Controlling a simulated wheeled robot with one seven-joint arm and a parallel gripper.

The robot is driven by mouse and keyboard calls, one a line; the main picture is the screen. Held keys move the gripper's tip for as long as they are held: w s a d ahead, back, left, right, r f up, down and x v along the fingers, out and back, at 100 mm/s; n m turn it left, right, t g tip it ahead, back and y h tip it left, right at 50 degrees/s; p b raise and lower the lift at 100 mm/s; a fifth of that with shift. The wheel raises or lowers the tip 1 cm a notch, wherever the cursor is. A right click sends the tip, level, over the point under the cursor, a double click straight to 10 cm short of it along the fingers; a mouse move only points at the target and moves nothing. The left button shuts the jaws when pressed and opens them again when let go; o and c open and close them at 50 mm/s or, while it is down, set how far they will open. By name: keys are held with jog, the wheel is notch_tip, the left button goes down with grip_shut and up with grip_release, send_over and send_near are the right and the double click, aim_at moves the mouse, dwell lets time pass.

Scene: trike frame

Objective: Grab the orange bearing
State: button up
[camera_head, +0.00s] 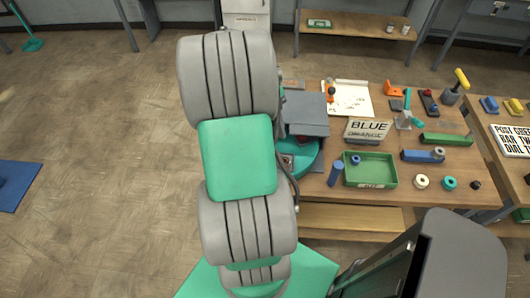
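I cannot pick out an orange bearing for certain. An orange bracket-like piece (393,88) lies at the back of the workbench (330,217). Ring-shaped parts lie at the front right of the bench: a cream ring (421,181), a teal ring (449,183) and a black one (475,185). A small ring (438,152) is at the right end of a blue block; its colour is unclear. My arm fills the middle left of the view. My gripper does not show.
A green tray (370,172) and an upright blue cylinder (335,172) are on the bench. A sign (367,129) reading "BLUE ORANGE" stands behind the tray. A second table (500,150) is at the right. The floor at the left is mostly clear.

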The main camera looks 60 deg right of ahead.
aim_at(282, 158)
jog(key=shift+m, duration=0.8)
jog(key=p+x, duration=0.1)
jog(key=x, duration=0.7)
jog(key=shift+s+r, duration=0.1)
jog(key=shift+s, duration=0.05)
grip_shut()
